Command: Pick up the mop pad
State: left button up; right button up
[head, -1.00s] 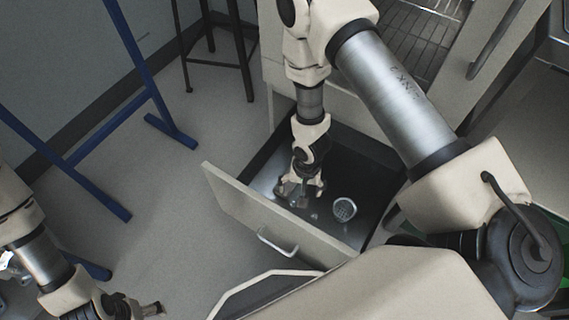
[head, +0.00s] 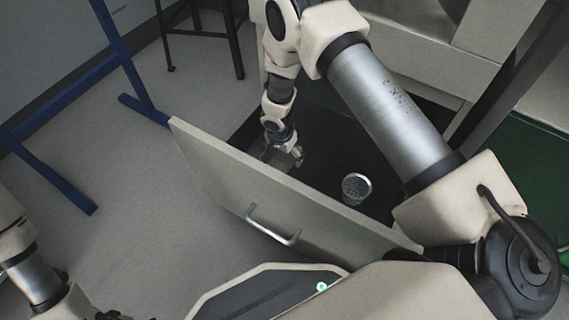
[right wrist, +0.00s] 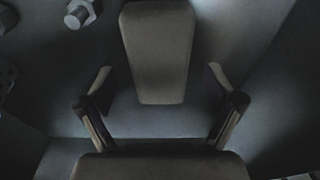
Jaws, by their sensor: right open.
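In the right wrist view a grey-brown slab (right wrist: 158,50) with rounded corners narrows toward my palm. It may be the mop pad, but its plain surface does not let me tell. My right gripper (right wrist: 162,92) is open, with one finger on each side of the slab's lower end. I see no contact between fingers and slab. In the head view the right gripper (head: 283,158) is low inside the open drawer, near its left end, partly hidden by the drawer front. No mop pad can be made out there.
The drawer front (head: 235,185) with its handle (head: 272,226) stands between my base and the drawer inside. A mesh cup (head: 355,188) is in the drawer, right of the gripper. In the right wrist view a bolt (right wrist: 80,13) lies at upper left. A blue frame (head: 128,50) stands at left.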

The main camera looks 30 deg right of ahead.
aim_at(285, 156)
notch_tip(285, 156, down, 2)
jog(key=shift+d, duration=0.1)
pick_arm(q)
jog(key=shift+f, duration=0.45)
pick_arm(e)
jog(key=shift+r, duration=0.15)
